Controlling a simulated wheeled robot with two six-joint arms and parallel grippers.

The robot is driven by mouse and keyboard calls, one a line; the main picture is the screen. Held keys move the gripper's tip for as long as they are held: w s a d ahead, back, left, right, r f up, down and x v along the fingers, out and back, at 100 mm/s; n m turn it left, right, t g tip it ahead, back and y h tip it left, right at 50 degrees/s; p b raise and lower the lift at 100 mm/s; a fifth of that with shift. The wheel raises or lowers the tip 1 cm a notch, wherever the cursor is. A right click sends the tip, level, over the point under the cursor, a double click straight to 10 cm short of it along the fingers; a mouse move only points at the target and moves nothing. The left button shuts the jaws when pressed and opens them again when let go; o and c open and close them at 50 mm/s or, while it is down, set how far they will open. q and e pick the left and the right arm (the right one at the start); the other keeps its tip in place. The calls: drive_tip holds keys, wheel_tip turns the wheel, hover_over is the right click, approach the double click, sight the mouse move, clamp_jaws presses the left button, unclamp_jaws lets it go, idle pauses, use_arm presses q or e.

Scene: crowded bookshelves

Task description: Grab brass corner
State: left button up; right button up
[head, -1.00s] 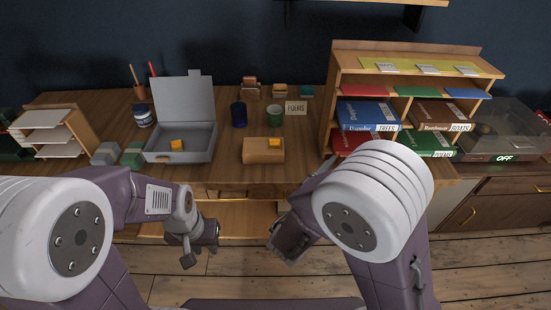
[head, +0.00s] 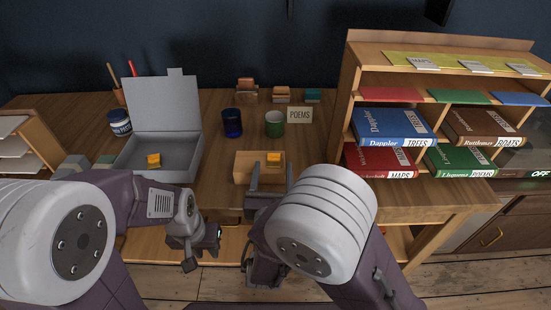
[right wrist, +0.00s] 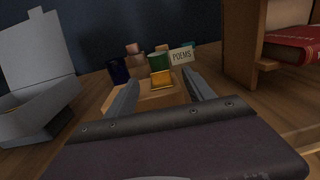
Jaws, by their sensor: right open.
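A small yellow-gold piece, which looks like a brass corner (head: 273,158), sits on top of a wooden block (head: 243,169) on the desk. In the right wrist view the brass corner (right wrist: 161,80) shows beyond and between my fingers. A similar gold piece (head: 153,160) lies in the open grey box (head: 185,165). My right gripper (head: 271,176) is open and empty, its fingers pointing at the block from the front; the fingers also show in the right wrist view (right wrist: 160,92). My left gripper (head: 201,248) hangs low in front of the desk; its jaws are unclear.
A blue cup (head: 232,123), a green cup (head: 274,124) and a POEMS card (head: 299,115) stand behind the block. A shelf unit with books (head: 392,127) stands close on the right. The grey box's raised lid (head: 163,104) stands on the left.

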sight(275, 154)
drive_tip(key=w, duration=0.5)
drive_tip(key=shift+w+d+f, duration=0.1)
drive_tip(key=shift+w+f, duration=0.3)
drive_tip(key=shift+s+r, duration=0.1)
drive_tip(key=shift+s, duration=0.05)
drive_tip(key=c, duration=0.4)
clamp_jaws()
